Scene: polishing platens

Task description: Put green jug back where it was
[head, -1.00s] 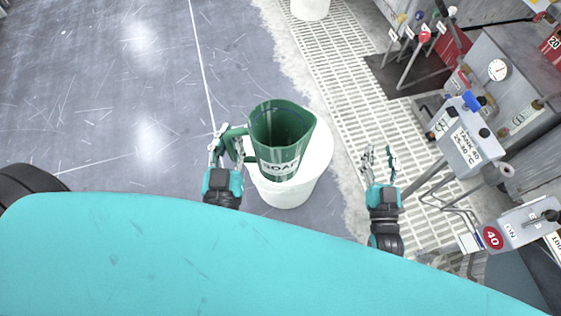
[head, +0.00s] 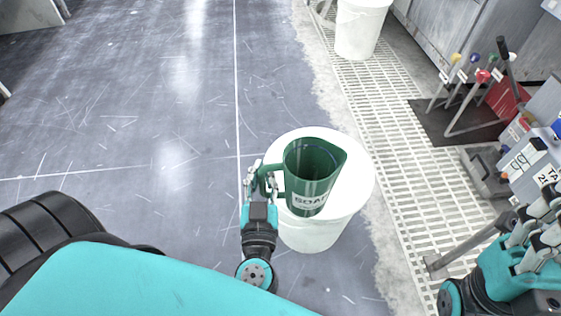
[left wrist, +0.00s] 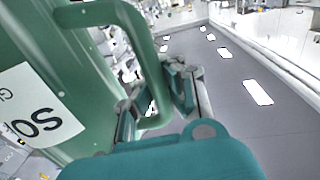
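The green jug (head: 312,172) is upright with its open mouth up and a white label on its front. In the head view it overlaps the white lid of a bucket (head: 318,236); I cannot tell if its base touches the lid. My left gripper (head: 257,178) is at the jug's handle, on the jug's left. In the left wrist view the jug's green wall (left wrist: 65,70) fills the left side, and the gripper's fingers (left wrist: 158,98) are on either side of the handle. My right gripper (head: 530,228) is empty at the right edge, its fingers apart.
A second white bucket (head: 361,28) stands at the top on the pale floor grating (head: 385,125). The grey floor (head: 130,120) on the left is clear.

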